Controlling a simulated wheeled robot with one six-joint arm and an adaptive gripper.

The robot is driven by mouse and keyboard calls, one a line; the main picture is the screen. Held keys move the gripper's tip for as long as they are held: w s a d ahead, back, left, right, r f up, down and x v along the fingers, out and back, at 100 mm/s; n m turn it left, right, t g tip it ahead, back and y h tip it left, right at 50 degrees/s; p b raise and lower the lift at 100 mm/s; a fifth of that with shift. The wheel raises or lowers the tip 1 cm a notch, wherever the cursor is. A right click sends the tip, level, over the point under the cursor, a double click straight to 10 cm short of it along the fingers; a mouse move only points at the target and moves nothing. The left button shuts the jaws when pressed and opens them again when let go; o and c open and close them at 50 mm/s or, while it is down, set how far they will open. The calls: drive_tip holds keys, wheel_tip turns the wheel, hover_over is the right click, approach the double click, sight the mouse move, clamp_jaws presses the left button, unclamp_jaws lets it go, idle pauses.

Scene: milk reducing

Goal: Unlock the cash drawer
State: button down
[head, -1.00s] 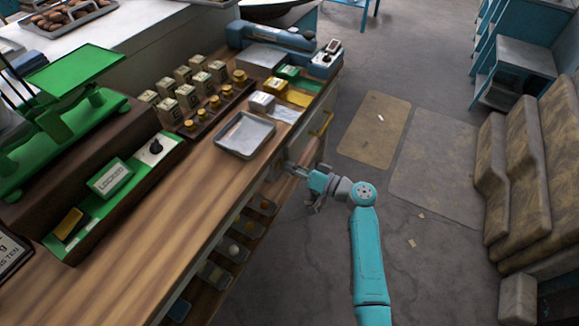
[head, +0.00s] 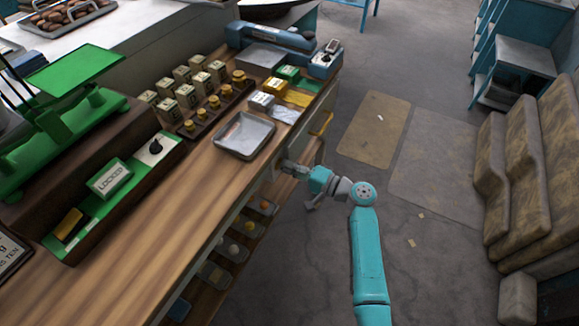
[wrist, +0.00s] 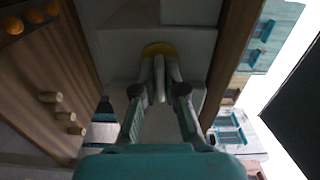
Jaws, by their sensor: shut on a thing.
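My gripper (wrist: 159,84) is at the front of the wooden counter, below its edge; it also shows in the head view (head: 289,167). Its fingers are shut on a slim pale grey piece (wrist: 160,78), which looks like a key. A round yellow plate (wrist: 158,50) lies just beyond the fingertips on a pale grey front (wrist: 118,42), probably the cash drawer. The fingers hide part of the plate and the held piece. A box reading LOCKED (head: 110,177) sits on a green panel on the counter.
A metal tray (head: 244,136) lies on the counter (head: 185,222) above. Open shelves with small goods (head: 236,252) are below.

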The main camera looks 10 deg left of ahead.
drive_tip(key=shift+m, duration=0.4)
drive_tip(key=c, duration=1.6)
unclamp_jaws()
drive_tip(key=shift+o, duration=0.2)
drive_tip(key=v, duration=1.2)
